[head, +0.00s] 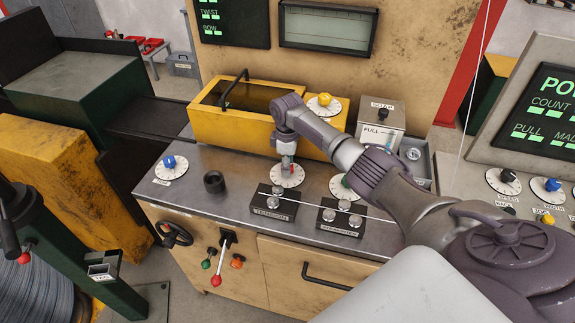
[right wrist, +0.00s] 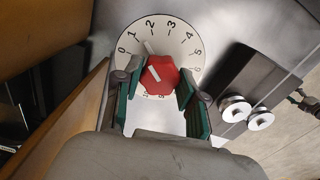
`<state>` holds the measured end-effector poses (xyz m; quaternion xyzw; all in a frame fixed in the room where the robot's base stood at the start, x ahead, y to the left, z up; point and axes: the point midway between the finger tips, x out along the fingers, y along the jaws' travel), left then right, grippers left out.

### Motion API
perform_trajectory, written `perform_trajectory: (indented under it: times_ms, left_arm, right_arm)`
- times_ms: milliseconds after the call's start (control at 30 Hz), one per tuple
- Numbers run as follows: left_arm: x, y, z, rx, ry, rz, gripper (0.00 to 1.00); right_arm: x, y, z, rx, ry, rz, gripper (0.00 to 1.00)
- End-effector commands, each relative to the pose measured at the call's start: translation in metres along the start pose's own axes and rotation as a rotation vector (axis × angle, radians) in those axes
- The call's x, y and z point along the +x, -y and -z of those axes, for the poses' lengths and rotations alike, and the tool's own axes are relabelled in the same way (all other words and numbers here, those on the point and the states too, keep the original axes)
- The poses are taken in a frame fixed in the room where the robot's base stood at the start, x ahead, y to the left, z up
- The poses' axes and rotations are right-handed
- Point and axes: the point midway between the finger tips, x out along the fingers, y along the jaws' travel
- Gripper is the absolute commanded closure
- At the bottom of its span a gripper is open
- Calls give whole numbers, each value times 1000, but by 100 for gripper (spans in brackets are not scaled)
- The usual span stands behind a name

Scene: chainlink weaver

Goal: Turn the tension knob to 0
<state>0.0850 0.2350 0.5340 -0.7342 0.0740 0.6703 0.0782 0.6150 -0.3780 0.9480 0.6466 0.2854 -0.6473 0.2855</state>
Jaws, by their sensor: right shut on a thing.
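A red knob (head: 292,168) sits on a white round dial (head: 287,177) on the steel worktop. In the right wrist view, the red knob (right wrist: 160,76) is six-sided with a white mark, and the white dial (right wrist: 192,42) has black numbers around it, with 0 at the upper left. The pointer line appears to aim between 1 and 2. My right gripper (head: 287,161) reaches down over the knob. In the right wrist view, its fingers (right wrist: 161,73) are on both sides of the knob, shut on it. The dial's lower part and label are mostly hidden. My left gripper is not in view.
A yellow bin (head: 225,112) stands behind the dial. Black roller blocks (head: 272,203) with a strand lie in front, and a black cup (head: 214,181) stands to the left. A blue knob (head: 169,161) and a yellow knob (head: 324,98) are on other dials.

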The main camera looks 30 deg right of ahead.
Motion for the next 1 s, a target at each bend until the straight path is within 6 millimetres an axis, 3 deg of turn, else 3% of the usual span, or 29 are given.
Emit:
perform_trajectory:
  times_ms: [500,1000]
  left_arm:
    - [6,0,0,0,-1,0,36]
    - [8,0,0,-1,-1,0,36]
  right_arm:
    - [-1,0,2,-457,-5,-3,94]
    - [-1,0,2,-665,-5,-3,94]
